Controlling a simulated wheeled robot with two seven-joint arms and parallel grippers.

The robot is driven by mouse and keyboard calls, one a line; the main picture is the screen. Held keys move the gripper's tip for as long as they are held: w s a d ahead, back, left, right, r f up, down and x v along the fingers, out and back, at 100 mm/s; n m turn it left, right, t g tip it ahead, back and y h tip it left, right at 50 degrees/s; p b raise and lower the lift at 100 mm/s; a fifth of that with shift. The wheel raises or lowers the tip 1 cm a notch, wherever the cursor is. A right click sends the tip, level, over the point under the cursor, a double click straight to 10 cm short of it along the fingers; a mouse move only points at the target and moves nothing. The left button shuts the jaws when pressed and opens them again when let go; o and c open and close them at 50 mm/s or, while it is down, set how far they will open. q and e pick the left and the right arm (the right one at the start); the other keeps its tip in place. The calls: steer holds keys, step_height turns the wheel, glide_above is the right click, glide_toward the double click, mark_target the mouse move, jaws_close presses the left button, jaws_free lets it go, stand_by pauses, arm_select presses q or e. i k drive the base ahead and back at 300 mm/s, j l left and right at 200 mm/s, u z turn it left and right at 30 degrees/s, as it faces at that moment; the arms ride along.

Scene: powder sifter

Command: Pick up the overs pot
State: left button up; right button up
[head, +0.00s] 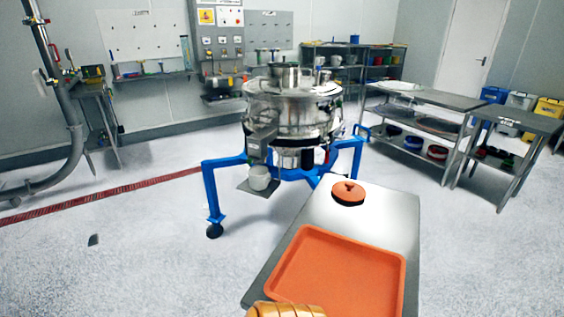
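A small whitish pot (259,178), which looks like the overs pot, stands upright on a small dark plate (258,188) at the front left of the sifter. It sits below the sifter's side spout (262,141). The steel sifter (293,112) stands on a blue wheeled frame (212,190). Neither of my grippers can be made out in the head view, and nothing is seen touching the pot.
A steel table (385,213) in front carries an orange tray (392,290) and an orange-brown knobbed lid (348,193). An orange-yellow ribbed thing (285,309), cut off by the bottom edge, is unclear. Steel benches (430,97) stand right. The left floor is mostly clear.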

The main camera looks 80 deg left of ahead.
mark_target(259, 177)
steer(key=i+l+u, duration=0.4)
steer(key=i+l, duration=0.65)
steer(key=l, duration=0.15)
steer(key=i+j+u, duration=0.3)
steer(key=i, duration=0.15)
steer(key=i+j+u, duration=0.15)
steer(key=i+u, duration=0.15)
steer(key=i, duration=0.2)
steer(key=i+u, duration=0.35)
steer(key=i, duration=0.15)
steer(key=i+j+u, duration=0.15)
steer(key=i+u, duration=0.7)
steer(key=i+l+u, duration=0.15)
steer(key=i+u, duration=0.25)
steer(key=i, duration=0.2)
